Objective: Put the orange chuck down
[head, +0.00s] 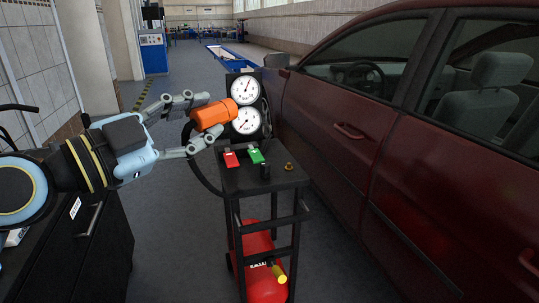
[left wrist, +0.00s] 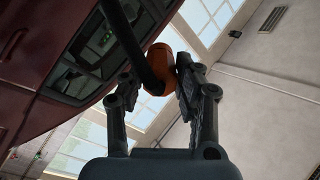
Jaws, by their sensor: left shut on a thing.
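The orange chuck (head: 213,114) is a short orange cylinder held in the air in front of two white round gauges. My left gripper (head: 202,121) comes in from the left and is shut on it, one finger above and one below. In the left wrist view the orange chuck (left wrist: 158,62) shows between the fingertips of my left gripper (left wrist: 156,88), partly hidden behind a dark hose (left wrist: 133,45). My right gripper is not in either view.
A dark stand (head: 262,182) below the chuck bears red and green switches and a small brass fitting. A red tank (head: 262,268) sits low in its frame. A dark red car (head: 400,150) fills the right side. A dark cabinet (head: 95,245) stands at lower left.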

